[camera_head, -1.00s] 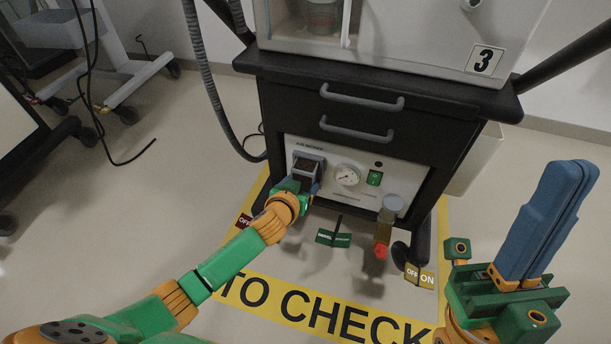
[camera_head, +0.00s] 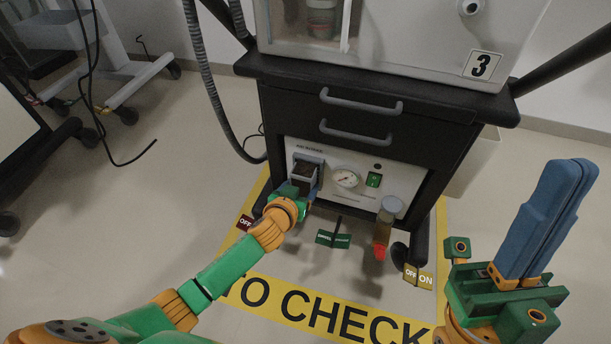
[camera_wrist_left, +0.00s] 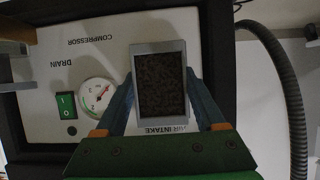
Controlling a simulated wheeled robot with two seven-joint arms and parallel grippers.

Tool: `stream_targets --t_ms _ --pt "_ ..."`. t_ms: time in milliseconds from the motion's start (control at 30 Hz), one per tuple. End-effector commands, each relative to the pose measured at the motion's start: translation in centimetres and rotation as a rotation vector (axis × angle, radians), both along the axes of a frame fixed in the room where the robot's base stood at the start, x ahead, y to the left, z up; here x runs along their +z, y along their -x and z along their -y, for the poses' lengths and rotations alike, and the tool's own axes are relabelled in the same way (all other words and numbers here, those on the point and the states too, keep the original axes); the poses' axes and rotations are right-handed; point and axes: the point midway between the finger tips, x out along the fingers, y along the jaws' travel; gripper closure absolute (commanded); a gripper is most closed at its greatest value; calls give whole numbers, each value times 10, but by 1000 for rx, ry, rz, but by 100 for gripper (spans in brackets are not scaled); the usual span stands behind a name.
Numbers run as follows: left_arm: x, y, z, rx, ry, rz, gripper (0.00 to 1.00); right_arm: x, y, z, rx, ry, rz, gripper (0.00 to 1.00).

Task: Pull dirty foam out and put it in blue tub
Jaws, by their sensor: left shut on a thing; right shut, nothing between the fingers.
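The dirty foam (camera_wrist_left: 162,86) is a dark brown speckled block inside a grey rectangular frame (camera_wrist_left: 160,47) at the AIR INTAKE of the compressor panel. In the head view the grey frame (camera_head: 308,160) shows at the panel's left, with dark material in it. My left gripper (camera_head: 299,190) is at the frame. In the wrist view its blue fingers (camera_wrist_left: 159,82) lie along both sides of the frame and it is shut on it; where the fingertips touch is partly hidden. My right gripper (camera_head: 574,170) is shut and empty, raised at the right. No blue tub is in view.
The white panel (camera_head: 400,165) carries a gauge (camera_head: 346,177) and a green switch (camera_head: 374,180). A bottle with a red end (camera_head: 384,230) hangs at its right. A grey hose (camera_head: 200,75) runs down at the left.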

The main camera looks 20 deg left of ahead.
Motion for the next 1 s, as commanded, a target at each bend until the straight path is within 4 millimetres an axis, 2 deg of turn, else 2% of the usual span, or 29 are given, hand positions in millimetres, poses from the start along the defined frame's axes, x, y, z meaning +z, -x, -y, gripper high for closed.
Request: stream_targets --t_ms 633,1000 --pt "1 18 -1 0 1 0 95 12 0 0 0 0 0 100" --pt "0 20 -1 -1 0 0 95 12 0 0 0 0 0 100"
